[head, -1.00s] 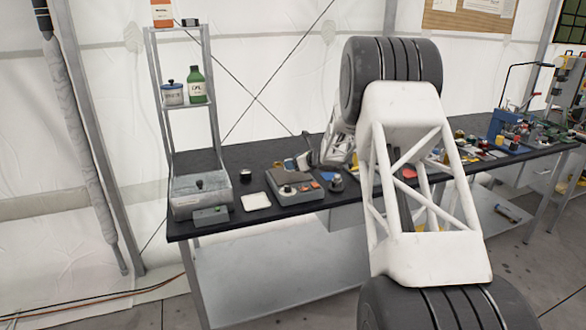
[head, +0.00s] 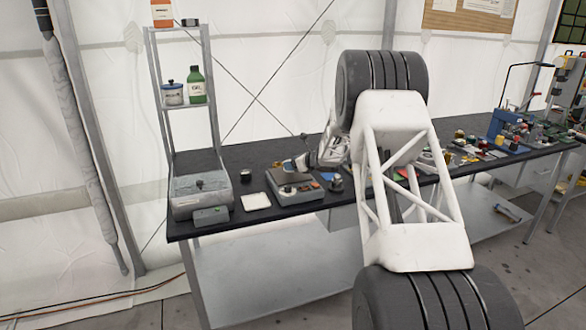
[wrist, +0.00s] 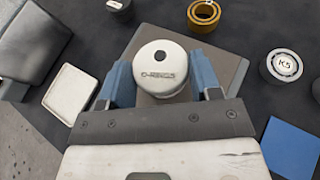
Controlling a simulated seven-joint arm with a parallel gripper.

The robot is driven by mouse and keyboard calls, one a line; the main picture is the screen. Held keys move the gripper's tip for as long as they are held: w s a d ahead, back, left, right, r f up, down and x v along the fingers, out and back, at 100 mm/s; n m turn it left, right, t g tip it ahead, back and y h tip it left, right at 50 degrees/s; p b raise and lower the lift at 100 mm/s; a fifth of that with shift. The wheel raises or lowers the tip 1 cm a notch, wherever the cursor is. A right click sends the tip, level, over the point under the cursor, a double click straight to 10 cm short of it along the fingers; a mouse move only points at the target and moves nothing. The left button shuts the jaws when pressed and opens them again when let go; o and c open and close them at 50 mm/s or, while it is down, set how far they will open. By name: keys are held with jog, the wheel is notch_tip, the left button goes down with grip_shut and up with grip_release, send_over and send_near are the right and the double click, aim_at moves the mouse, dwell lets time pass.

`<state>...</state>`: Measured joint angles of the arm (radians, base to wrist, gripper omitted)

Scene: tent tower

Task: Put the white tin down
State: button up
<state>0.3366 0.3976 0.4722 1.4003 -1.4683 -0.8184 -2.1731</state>
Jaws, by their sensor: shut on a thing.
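The white tin (wrist: 162,73) has a round lid with a dark spot and the lettering "O-RINGS". In the wrist view it sits between the two blue fingers of my gripper (wrist: 162,84), which is shut on it. The tin is over a flat grey-brown plate (wrist: 222,66); whether it touches the plate cannot be told. In the head view my gripper is small, above the bench near a grey device (head: 292,190), and the tin is hard to make out there.
A white tile (wrist: 70,94) and a grey box (wrist: 36,48) lie to the left. A yellow ring (wrist: 203,15), a round "K5" tin (wrist: 283,66) and a blue square (wrist: 290,148) lie to the right. A shelf stand (head: 185,105) rises at the bench's left end. Dark bench top is free between these things.

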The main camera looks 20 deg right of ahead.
jog(key=shift+f, duration=0.9)
jog(key=shift+f, duration=0.15)
jog(key=o, duration=0.9)
jog(key=shift+o, duration=0.2)
jog(key=shift+s+d+r, duration=0.25)
jog(key=shift+s+r, duration=0.05)
jog(key=shift+r, duration=0.05)
jog(key=shift+v, duration=5.55)
jog(key=shift+a+r, duration=0.1)
